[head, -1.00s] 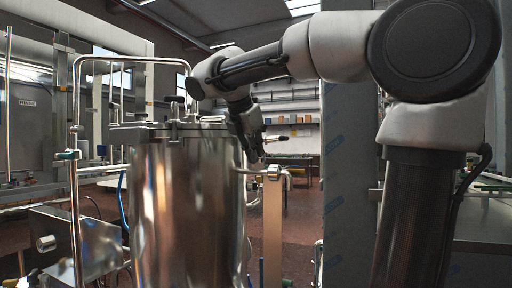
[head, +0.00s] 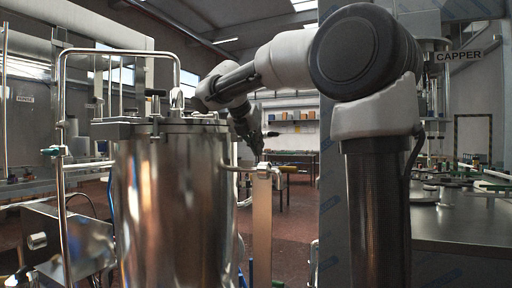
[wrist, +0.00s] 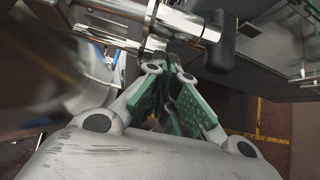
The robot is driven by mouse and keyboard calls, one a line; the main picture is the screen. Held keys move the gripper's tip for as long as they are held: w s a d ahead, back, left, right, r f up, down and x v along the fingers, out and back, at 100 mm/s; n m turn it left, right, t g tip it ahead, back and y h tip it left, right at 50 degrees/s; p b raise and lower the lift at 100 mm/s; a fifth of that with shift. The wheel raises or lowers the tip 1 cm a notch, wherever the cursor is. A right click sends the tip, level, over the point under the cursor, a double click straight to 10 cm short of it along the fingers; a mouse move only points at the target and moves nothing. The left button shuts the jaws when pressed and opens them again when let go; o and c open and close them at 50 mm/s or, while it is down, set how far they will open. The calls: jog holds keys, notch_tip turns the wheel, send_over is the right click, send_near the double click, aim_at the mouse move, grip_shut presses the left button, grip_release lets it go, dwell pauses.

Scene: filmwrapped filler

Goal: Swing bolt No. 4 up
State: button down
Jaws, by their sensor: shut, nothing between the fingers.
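The polished steel vessel (head: 172,205) stands left of centre in the head view, its flat lid (head: 150,128) on top. A clamp with a black cross handle (head: 155,93) stands upright on the lid. My gripper (head: 258,152) hangs at the vessel's right side, just below lid height. In the wrist view my gripper (wrist: 165,66) is shut and empty, its fingertips close by a chrome rod (wrist: 178,22) with a black grip (wrist: 221,42). Whether they touch it I cannot tell. No number shows, so I cannot tell which bolt is No. 4.
A bent steel pipe (head: 62,205) rises at the vessel's left. A flat upright post (head: 262,228) stands right of the vessel, below my gripper. A machine marked CAPPER (head: 459,56) and a steel worktop (head: 465,232) are at the right.

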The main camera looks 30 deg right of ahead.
jog(key=shift+w+d+r, duration=0.2)
jog(key=shift+w+r, duration=0.05)
jog(key=shift+r, duration=0.35)
